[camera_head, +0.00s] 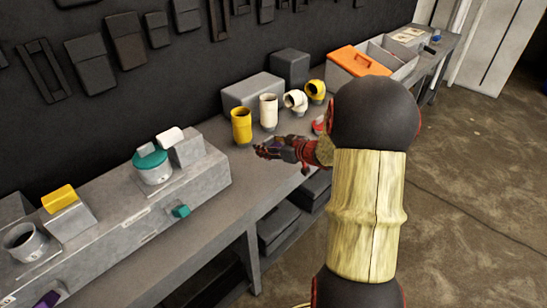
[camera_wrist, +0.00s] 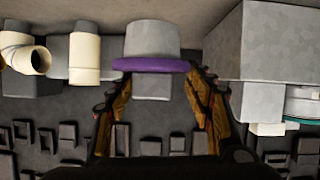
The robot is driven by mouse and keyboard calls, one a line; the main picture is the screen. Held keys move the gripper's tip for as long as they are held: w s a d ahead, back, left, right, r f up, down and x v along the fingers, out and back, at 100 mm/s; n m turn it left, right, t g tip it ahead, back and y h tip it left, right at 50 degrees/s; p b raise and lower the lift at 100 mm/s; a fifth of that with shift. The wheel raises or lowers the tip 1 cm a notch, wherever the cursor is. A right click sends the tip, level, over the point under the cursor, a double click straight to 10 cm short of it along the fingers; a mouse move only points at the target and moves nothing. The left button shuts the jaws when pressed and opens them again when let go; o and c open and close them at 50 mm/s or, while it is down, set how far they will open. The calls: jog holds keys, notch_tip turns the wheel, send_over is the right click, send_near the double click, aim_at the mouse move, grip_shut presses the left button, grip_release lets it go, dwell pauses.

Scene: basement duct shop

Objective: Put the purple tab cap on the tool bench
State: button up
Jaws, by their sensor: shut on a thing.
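The purple tab cap (camera_wrist: 150,64) shows in the wrist view as a purple rim against a grey round body (camera_wrist: 152,38). My gripper (camera_wrist: 160,78) is shut on it, one finger at each side. In the head view my gripper (camera_head: 270,151) is over the grey tool bench (camera_head: 243,163), in front of the yellow pipe piece. A little purple shows at its fingers there, and the rest of the cap is hidden. I cannot tell whether the cap touches the bench top.
A yellow pipe (camera_head: 241,126), a white pipe (camera_head: 268,112) and elbows (camera_head: 296,101) stand behind my gripper. A long grey fixture (camera_head: 120,231) with a teal-capped pot (camera_head: 152,164) is to the left. An orange-lidded bin (camera_head: 358,60) stands at the far right.

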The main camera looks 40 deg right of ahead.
jog(key=d+f, duration=0.1)
jog(key=w+d+f+b, duration=0.1)
jog(key=f, duration=0.1)
jog(key=w+d+f+b, duration=0.1)
jog(key=f, duration=0.1)
jog(key=shift+w+d+f, duration=0.1)
jog(key=shift+d+f, duration=0.1)
notch_tip(320, 180, down, 3)
jog(key=shift+w+d+f+b, duration=0.1)
jog(key=shift+d+f+b, duration=0.1)
jog(key=shift+b, duration=0.9)
jog(key=shift+r, duration=0.1)
jog(key=shift+a, duration=0.1)
jog(key=o, duration=1.6)
jog(key=shift+o, duration=0.5)
